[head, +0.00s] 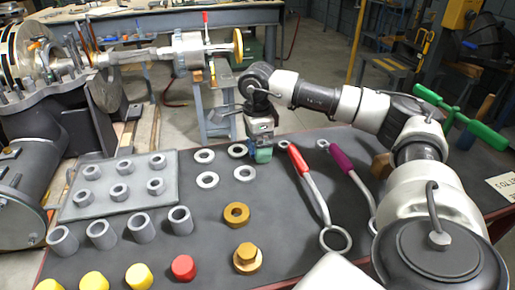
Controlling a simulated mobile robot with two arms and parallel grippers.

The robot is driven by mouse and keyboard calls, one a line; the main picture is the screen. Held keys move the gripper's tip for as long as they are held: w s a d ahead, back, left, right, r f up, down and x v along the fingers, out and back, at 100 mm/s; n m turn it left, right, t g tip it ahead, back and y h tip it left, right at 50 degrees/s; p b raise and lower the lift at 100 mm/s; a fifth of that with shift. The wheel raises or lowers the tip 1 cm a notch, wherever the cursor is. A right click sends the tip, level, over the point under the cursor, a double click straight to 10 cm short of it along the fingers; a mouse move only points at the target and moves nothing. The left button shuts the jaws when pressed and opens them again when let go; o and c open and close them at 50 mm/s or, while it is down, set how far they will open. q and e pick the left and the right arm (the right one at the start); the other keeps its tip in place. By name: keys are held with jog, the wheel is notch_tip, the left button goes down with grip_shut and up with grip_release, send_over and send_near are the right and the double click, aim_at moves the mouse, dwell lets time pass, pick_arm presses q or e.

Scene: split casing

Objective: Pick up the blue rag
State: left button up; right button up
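I see no cloth that I can clearly make out as a blue rag. My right gripper (262,147) hangs over the middle of the dark table, near several grey washers. A small teal-green piece (264,155) shows at its lower end; I cannot tell whether it is part of the gripper or something between the fingers. The fingers are too small and hidden to tell whether they are open or shut. My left gripper is not in view.
The dark table (205,235) holds a grey plate (105,205) with rings, grey sleeves, yellow and red caps, and brass parts (248,257). A red-handled wrench (314,197) and a purple-handled wrench (347,173) lie right of the gripper. A large machine stands left.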

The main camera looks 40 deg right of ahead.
jog(key=c, duration=0.9)
jog(key=shift+c, duration=0.2)
jog(key=shift+r, duration=0.1)
jog(key=shift+r, duration=0.25)
notch_tip(320, 180, up, 4)
jog(key=shift+f+p, duration=0.1)
jog(key=shift+p, duration=0.25)
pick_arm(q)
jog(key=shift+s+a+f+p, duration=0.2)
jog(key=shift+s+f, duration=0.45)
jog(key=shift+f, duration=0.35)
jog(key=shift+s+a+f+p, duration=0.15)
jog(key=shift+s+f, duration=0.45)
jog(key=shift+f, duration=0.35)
pick_arm(e)
jog(key=s+a+r, duration=0.6)
jog(key=s+a, duration=0.1)
jog(key=a, duration=0.1)
jog(key=shift+s+a+r, duration=0.3)
jog(key=shift+s+a, duration=0.05)
jog(key=shift+s, duration=0.05)
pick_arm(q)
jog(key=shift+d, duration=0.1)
